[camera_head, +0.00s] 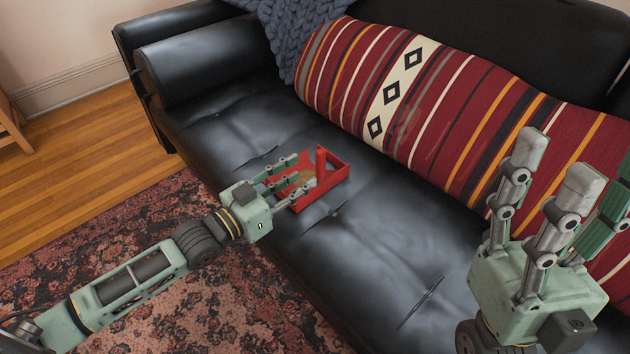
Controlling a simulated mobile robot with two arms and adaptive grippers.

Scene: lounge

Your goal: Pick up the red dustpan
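The red dustpan (335,178) lies on the black leather seat of the sofa, near its left part. My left gripper (301,171) reaches in from the left, with its fingers over the dustpan's left side. The fingers hide part of the dustpan. I cannot tell whether they touch it or close on any part of it. My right gripper (560,175) is raised at the lower right, close to the camera, fingers pointing up and spread apart. It is empty and far from the dustpan.
The black sofa (215,125) fills the middle. A striped red cushion (440,110) lies along its back, behind the dustpan. A blue knitted throw (290,35) hangs over the backrest. A patterned rug (215,295) covers the floor in front. The seat right of the dustpan is clear.

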